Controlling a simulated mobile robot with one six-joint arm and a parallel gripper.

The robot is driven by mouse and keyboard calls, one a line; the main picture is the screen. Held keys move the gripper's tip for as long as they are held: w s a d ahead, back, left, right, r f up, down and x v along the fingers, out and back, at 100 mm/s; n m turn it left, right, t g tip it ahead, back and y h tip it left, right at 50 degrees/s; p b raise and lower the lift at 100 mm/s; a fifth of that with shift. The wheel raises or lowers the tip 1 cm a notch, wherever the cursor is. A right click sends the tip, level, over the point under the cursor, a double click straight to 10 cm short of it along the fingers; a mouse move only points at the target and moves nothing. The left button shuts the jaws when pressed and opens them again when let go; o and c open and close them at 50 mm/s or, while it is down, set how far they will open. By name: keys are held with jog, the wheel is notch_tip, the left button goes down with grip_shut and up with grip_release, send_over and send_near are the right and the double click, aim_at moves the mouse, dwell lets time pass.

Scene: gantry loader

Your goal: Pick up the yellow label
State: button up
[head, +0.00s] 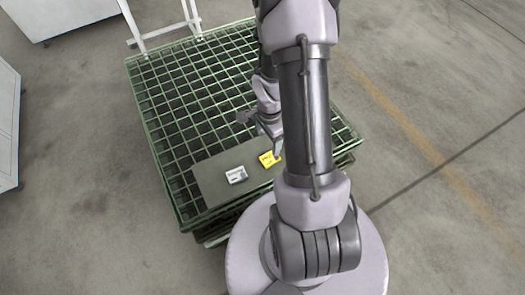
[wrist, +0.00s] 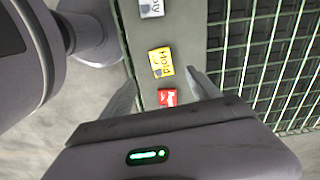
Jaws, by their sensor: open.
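The yellow label (head: 268,159) lies on a flat grey plate (head: 210,180) on top of a green wire-mesh crate. It also shows in the wrist view (wrist: 161,62), with dark lettering that seems to read "Hold", just beyond my fingertips. My gripper (wrist: 157,80) is open and empty, its two fingers spread on either side of the plate's strip. A red label (wrist: 168,97) lies between the fingers, nearer to the palm than the yellow one. In the head view my gripper (head: 262,135) is close to the yellow label, and my arm hides part of the area.
A white label (head: 236,175) lies on the plate left of the yellow one; it shows in the wrist view (wrist: 151,8) too. The green mesh crate (head: 165,110) surrounds the plate. White cabinets stand at the left, and open concrete floor lies around.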

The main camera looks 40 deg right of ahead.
jog(key=b, duration=0.2)
send_over(269, 159)
jog(key=f, duration=0.7)
jog(key=shift+a+f, duration=0.25)
jog(key=shift+f, duration=0.15)
jog(key=f+b, duration=0.2)
jog(key=f, duration=0.1)
jog(key=f+b, duration=0.1)
jog(key=f, duration=0.1)
jog(key=shift+w+d+f, duration=0.1)
jog(key=shift+d, duration=0.25)
jog(key=shift+c, duration=1.1)
jog(key=c, duration=1.2)
